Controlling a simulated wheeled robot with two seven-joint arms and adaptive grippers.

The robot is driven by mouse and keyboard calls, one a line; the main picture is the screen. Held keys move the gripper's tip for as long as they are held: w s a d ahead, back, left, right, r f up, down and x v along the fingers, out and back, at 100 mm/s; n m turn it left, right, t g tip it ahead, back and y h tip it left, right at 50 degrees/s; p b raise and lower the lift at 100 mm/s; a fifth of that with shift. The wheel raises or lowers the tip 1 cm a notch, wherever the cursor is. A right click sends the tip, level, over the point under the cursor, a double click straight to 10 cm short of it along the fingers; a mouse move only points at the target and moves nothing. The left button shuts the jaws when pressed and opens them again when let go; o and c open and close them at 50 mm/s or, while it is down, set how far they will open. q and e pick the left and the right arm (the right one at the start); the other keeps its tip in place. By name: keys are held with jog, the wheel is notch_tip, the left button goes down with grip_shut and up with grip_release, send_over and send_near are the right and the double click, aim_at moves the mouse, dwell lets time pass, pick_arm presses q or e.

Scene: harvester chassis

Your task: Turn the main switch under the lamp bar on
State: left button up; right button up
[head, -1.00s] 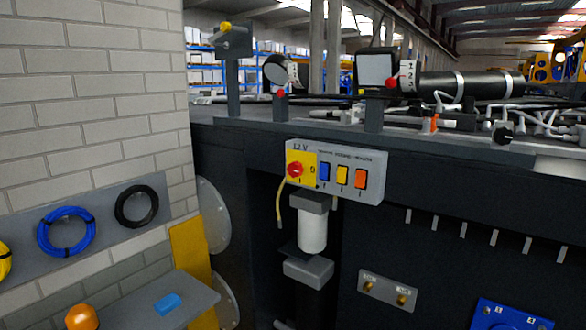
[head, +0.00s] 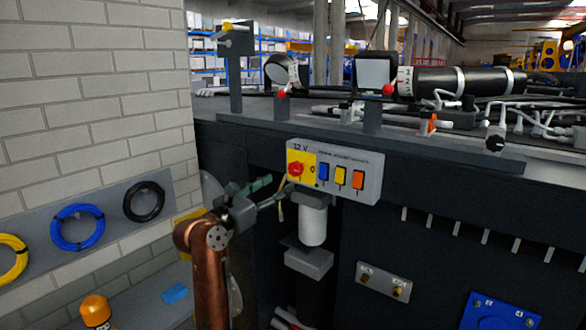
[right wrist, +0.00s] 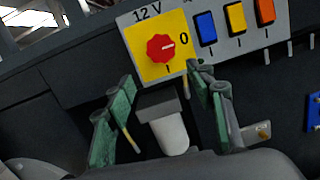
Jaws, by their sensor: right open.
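The main switch is a red round knob (head: 296,169) on a yellow plate at the left end of the grey 12 V panel (head: 375,162). In the right wrist view the knob (right wrist: 160,48) has a white mark pointing right, toward the "0"; an "I" mark shows below it. My right gripper (head: 272,188) is open and empty, just left of and below the knob in the head view. In the right wrist view its green-padded fingers (right wrist: 160,80) are spread below the knob, apart from it. My left gripper is not in view.
Blue (head: 325,171), yellow (head: 341,176) and orange (head: 358,180) rocker switches sit right of the knob. A white cylinder (head: 313,224) hangs below the panel. A lamp rail (head: 345,138) runs above. A brick wall (head: 90,90) stands left.

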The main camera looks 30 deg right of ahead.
aim_at(293, 169)
jog(key=shift+m+y, duration=0.7)
jog(key=shift+m, duration=0.1)
jog(key=d+r, duration=0.1)
jog(key=d, duration=0.1)
jog(key=w+d+r+p, duration=0.1)
jog(key=d, duration=0.1)
jog(key=d+r, duration=0.1)
jog(key=d, duration=0.1)
jog(key=shift+w+d, duration=0.15)
jog(key=shift+d, duration=0.1)
jog(key=shift+c, duration=0.6)
jog(key=c, duration=1)
jog(key=shift+c, duration=0.2)
